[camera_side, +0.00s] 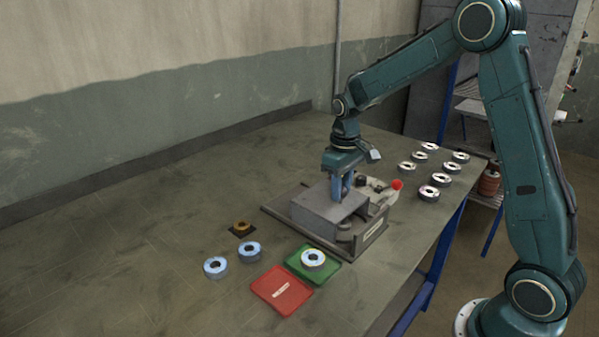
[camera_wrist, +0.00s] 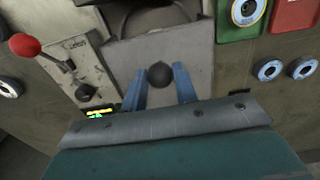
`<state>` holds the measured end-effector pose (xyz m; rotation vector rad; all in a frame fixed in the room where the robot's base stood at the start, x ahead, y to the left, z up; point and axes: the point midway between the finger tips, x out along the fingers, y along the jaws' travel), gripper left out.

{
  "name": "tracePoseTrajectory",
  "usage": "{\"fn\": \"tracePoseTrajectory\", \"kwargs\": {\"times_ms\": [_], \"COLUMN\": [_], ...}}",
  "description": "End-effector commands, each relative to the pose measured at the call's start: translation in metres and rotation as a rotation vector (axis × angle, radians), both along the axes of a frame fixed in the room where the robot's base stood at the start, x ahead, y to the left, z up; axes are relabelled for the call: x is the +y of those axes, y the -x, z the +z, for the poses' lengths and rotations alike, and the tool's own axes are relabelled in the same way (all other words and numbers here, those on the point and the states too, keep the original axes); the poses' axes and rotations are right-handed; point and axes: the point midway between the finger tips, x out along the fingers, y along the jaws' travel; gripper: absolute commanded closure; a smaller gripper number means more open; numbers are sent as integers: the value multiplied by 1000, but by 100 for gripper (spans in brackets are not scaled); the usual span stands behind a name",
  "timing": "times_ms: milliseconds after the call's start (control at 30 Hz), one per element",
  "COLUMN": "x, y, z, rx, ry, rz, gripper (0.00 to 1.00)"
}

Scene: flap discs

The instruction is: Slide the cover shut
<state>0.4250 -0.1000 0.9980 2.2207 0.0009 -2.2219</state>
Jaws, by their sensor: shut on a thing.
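The grey cover (camera_side: 318,212) sits on the grey machine (camera_side: 370,235) in the middle of the bench. In the wrist view the cover (camera_wrist: 193,50) is a flat plate with a dark round knob (camera_wrist: 160,74). My gripper (camera_side: 342,195) comes down on the cover from above. In the wrist view the blue fingers of my gripper (camera_wrist: 160,86) stand on both sides of the knob and are shut on it. A dark rounded part (camera_wrist: 150,18) of the machine shows past the cover's edge, so that side is uncovered. The knob is hidden in the side view.
A red ball-ended lever (camera_side: 397,184) stands at the machine's right. A green tray (camera_side: 327,275) holds a disc (camera_side: 313,259); a red tray (camera_side: 277,295) is beside it. Two discs (camera_side: 249,252) and a brown ring (camera_side: 241,228) lie left. Several discs (camera_side: 429,193) lie right.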

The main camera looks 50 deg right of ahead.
Motion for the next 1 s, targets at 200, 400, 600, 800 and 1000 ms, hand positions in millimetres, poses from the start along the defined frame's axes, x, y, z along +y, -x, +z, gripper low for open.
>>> {"fn": "tracePoseTrajectory", "kwargs": {"times_ms": [200, 400, 600, 800, 1000], "x": [-1, 0, -1, -1, -1], "y": [10, 20, 30, 40, 43], "z": [1, 2, 2, 2, 1], "rx": [-3, -3, -3, -3, -2], "ry": [1, 1, 1, 1, 1], "rz": [-2, -2, -2, -2, -1], "gripper": [84, 84, 84, 84, 50]}}
